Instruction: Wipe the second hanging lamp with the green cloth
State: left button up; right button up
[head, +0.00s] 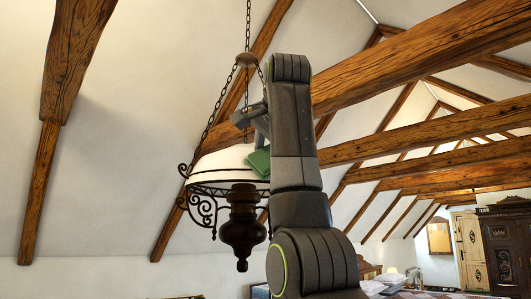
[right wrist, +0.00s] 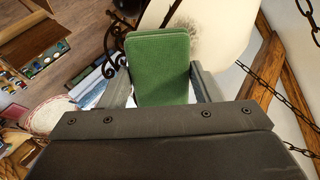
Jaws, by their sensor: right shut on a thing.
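The hanging lamp (head: 222,163) has a white shade, a dark scrolled metal frame and a dark turned body below, and hangs on chains. My right gripper (head: 258,140) is raised beside the shade's right side and shut on the green cloth (head: 259,162). The cloth lies at the shade's surface in the head view; my arm hides part of the lamp. In the right wrist view, the folded green cloth (right wrist: 160,66) is between the fingers, over the white shade (right wrist: 225,30). A grey smudge (right wrist: 184,38) shows on the shade beside the cloth. My left gripper is not in view.
Chains (head: 217,108) rise from the lamp past the gripper. A thick wooden beam (head: 400,68) crosses behind my arm. A dark armoire (head: 506,245) stands far right, with a bed (head: 385,281) nearby. Small items lie on the floor below in the wrist view.

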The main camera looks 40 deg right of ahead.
aim_at(251, 154)
jog(key=shift+w+a+p, duration=0.15)
jog(key=shift+w+a, duration=0.2)
jog(key=shift+a, duration=0.25)
jog(key=shift+w+a+p, duration=0.15)
jog(key=shift+w+a, duration=0.15)
jog(key=shift+a, duration=0.35)
jog(key=shift+w+a+p, duration=0.15)
jog(key=shift+w+a, duration=0.2)
jog(key=shift+a, duration=0.25)
jog(key=shift+w+a, duration=0.4)
jog(key=shift+a, duration=0.25)
jog(key=shift+w+a, duration=0.4)
jog(key=shift+a, duration=0.2)
jog(key=shift+s+d, duration=0.1)
jog(key=shift+s, duration=0.1)
jog(key=shift+s+r, duration=0.3)
jog(key=shift+s, duration=0.2)
jog(key=shift+v, duration=2.4)
jog(key=shift+w+a, duration=0.1)
jog(key=shift+a, duration=0.15)
jog(key=b+v, duration=0.1)
jog(key=v, duration=0.2)
